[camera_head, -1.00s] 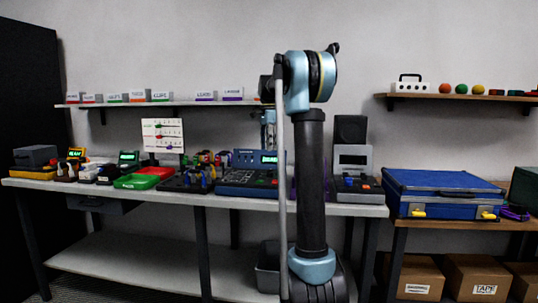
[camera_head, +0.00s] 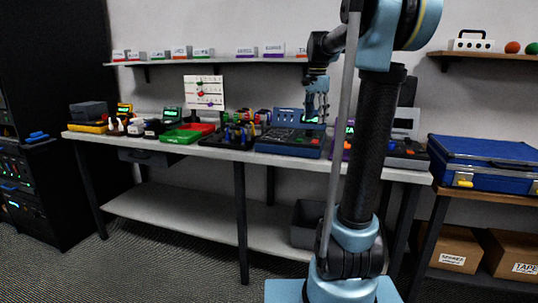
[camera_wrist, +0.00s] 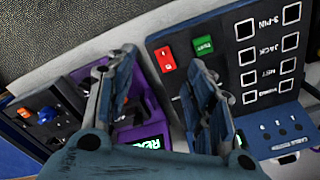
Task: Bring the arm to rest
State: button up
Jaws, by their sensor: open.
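My arm stands in front of the bench in the head view, with a thick dark upright link and a bent upper joint at the picture's top. My gripper (camera_head: 317,105) hangs from the forearm, fingers down, above the blue tester panel (camera_head: 288,143). In the wrist view my gripper (camera_wrist: 160,75) has its two fingers spread apart, with nothing between them. Below it lie the tester panel (camera_wrist: 262,90), with red and green buttons and labelled square sockets, and a purple device (camera_wrist: 155,103) with a green display, partly hidden by the fingers.
The bench (camera_head: 240,155) holds a green tray (camera_head: 187,134), a cable rack (camera_head: 240,132) and small devices. A labelled shelf (camera_head: 220,62) runs above. A blue case (camera_head: 485,160) sits at right, a dark cabinet (camera_head: 45,130) at left. Carpet (camera_head: 170,265) in front is clear.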

jog(key=s+f+n+t, duration=0.1)
jog(key=s+f+n, duration=0.4)
jog(key=s+f, duration=0.8)
jog(key=s+f+n+t, duration=0.1)
jog(key=s+f+n, duration=0.4)
jog(key=s+f, duration=0.9)
jog(key=s, duration=0.4)
jog(key=shift+s+f+n, duration=0.15)
jog(key=shift+s+n, duration=0.2)
jog(key=shift+n, duration=0.05)
jog(key=shift+d, duration=0.1)
jog(key=shift+w+f, duration=0.2)
jog(key=shift+w, duration=0.2)
